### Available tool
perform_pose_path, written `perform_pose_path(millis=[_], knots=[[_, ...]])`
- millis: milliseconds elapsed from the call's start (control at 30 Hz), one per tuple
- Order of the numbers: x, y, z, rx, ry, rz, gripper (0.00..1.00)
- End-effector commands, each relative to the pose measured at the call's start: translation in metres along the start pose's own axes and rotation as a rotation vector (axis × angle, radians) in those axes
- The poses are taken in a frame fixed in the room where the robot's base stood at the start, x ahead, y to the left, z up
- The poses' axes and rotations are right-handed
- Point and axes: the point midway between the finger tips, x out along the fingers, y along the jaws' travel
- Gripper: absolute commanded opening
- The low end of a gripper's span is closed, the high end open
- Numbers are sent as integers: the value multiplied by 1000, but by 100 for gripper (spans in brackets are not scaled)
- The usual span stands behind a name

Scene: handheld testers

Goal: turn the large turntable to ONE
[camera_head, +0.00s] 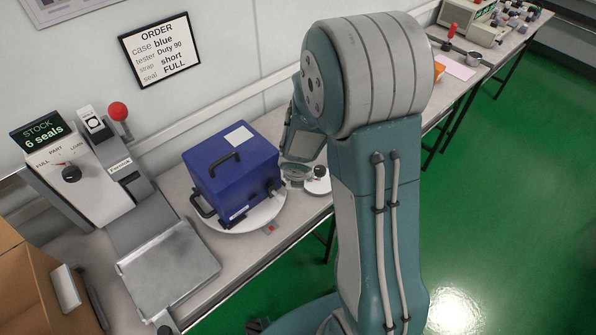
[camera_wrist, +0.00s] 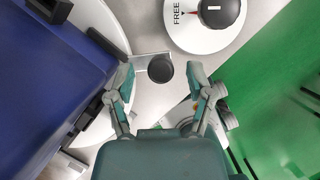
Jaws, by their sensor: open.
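The large turntable is a white round plate (camera_head: 240,226) on the bench, with a blue case (camera_head: 228,180) standing on it. In the wrist view the plate's edge (camera_wrist: 108,22) curves along the left, beside the blue case (camera_wrist: 40,75). A short grey arm with a dark round knob (camera_wrist: 160,68) sticks out from the plate's edge. My gripper (camera_wrist: 161,76) is open, one finger to each side of the knob in the picture; I cannot tell its height above it. In the head view my gripper (camera_head: 297,172) is partly hidden beside the case. I see no ONE mark.
A white dial with a black knob (camera_wrist: 219,10) and a red pointer at FREE lies just beyond my gripper. A scale-like grey plate (camera_head: 168,265), a STOCK unit (camera_head: 70,172) and a cardboard box (camera_head: 35,290) stand at left. Green floor lies at right.

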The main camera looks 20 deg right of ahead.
Motion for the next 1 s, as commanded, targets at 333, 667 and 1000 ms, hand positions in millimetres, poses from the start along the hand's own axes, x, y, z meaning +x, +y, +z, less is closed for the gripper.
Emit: perform_pose_path(millis=[333, 667, 1000], knots=[[-29, 1, 0, 1, -1, 2, 68], [-75, 1, 1, 1, -4, 2, 68], [-112, 2, 0, -2, 2, 1, 68]])
